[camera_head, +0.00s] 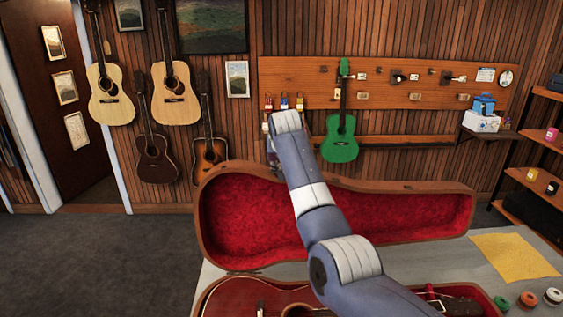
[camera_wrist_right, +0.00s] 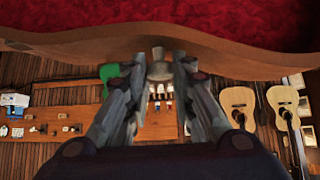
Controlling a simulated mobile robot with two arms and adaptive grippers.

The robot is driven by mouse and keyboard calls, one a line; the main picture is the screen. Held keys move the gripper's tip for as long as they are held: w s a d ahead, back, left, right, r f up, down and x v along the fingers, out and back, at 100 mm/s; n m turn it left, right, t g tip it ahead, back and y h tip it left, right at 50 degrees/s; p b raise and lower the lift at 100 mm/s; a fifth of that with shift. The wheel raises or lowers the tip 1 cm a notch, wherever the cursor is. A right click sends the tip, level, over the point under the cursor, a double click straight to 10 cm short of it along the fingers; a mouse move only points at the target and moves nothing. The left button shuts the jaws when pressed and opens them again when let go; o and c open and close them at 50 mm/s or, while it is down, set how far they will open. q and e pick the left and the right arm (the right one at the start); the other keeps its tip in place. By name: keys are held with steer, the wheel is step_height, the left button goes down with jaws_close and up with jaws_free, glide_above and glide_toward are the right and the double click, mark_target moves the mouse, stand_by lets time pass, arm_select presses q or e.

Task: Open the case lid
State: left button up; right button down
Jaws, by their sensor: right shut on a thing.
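The case lid (camera_head: 335,232) stands raised behind the case on the table, with its red plush lining facing me. In the right wrist view the lid's brown rim (camera_wrist_right: 225,50) crosses the picture below the red lining (camera_wrist_right: 160,15). My right gripper (camera_wrist_right: 158,68) is closed around a small metal tab (camera_wrist_right: 158,60) at this rim. In the head view my right arm reaches across the lid, and its fingers are mostly hidden near the lid's top edge. A red ukulele (camera_head: 255,297) lies in the open case bottom (camera_head: 205,292). My left gripper is not in view.
A yellow cloth (camera_head: 514,256) and several small spools (camera_head: 528,299) lie on the table (camera_head: 485,280) at the right. A green ukulele (camera_head: 341,138) and several guitars (camera_head: 175,92) hang on the wall behind. A shelf rack (camera_head: 535,185) stands at the far right.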

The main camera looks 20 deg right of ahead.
steer(key=shift+s+a+f, duration=0.1)
steer(key=shift+s, duration=0.15)
steer(key=c, duration=1.4)
jaws_free()
steer(key=shift+o, duration=0.2)
steer(key=shift+s+a+r, duration=0.1)
steer(key=shift+s+r, duration=0.2)
steer(key=shift+r, duration=0.15)
steer(key=v, duration=1.1)
steer(key=shift+d, duration=0.2)
